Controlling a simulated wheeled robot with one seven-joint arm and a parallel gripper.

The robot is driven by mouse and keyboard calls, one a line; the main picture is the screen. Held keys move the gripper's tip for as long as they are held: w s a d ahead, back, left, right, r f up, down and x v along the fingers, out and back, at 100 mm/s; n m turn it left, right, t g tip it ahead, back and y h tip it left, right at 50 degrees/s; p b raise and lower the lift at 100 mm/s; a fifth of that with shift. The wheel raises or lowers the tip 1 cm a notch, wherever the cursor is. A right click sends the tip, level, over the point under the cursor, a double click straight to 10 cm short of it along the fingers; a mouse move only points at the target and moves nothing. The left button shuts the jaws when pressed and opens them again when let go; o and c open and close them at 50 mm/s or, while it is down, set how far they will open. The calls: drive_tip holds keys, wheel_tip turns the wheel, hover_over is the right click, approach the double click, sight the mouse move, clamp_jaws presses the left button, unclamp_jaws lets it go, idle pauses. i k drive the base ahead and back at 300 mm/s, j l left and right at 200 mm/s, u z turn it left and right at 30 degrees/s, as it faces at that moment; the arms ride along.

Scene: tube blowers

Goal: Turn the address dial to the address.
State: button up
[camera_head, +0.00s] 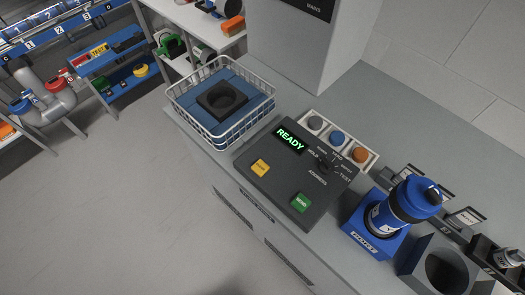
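The dark control panel (285,190) lies on the grey counter, with a lit green READY display (291,140). The address dial (323,166) is a small black knob near the panel's upper right corner. Labels stand around it; HOLD is at its left, TEST at its lower right, and ADDRESS is printed below. Its pointer and the setting are too small to read. A yellow button (260,168) and a green SEND button (301,202) sit lower on the panel. My gripper is not in view.
A white tray (371,162) with grey, blue and orange round pieces sits behind the panel. A wire basket (174,96) stands to the left. A blue canister (406,205) stands upright in a blue holder (359,240) at right. Open floor (130,210) lies in front of the counter.

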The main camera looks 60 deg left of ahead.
sight(326, 167)
drive_tip(key=j+u, duration=0.1)
drive_tip(key=u, duration=1.05)
